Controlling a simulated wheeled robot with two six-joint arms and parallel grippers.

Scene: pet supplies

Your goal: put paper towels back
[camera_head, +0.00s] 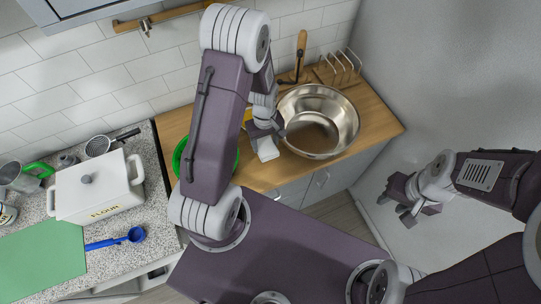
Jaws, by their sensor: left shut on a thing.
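My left gripper (265,138) is above the wooden counter, just left of the steel bowl. It is shut on a small white thing (267,150) at its fingertips. This may be the paper towels, but most of it is hidden and I cannot tell for sure. No other paper towels are clearly visible. My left arm hides part of the counter. My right gripper (395,212) is at the right, over the floor beside the grey wall, with its fingers apart and empty.
A large steel bowl (318,121) stands on the wooden counter (385,125), with a wire rack (338,69) behind it. A green round thing (178,158) is partly behind my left arm. The speckled counter at left holds a white flour box (97,190), strainer, blue scoop and green board.

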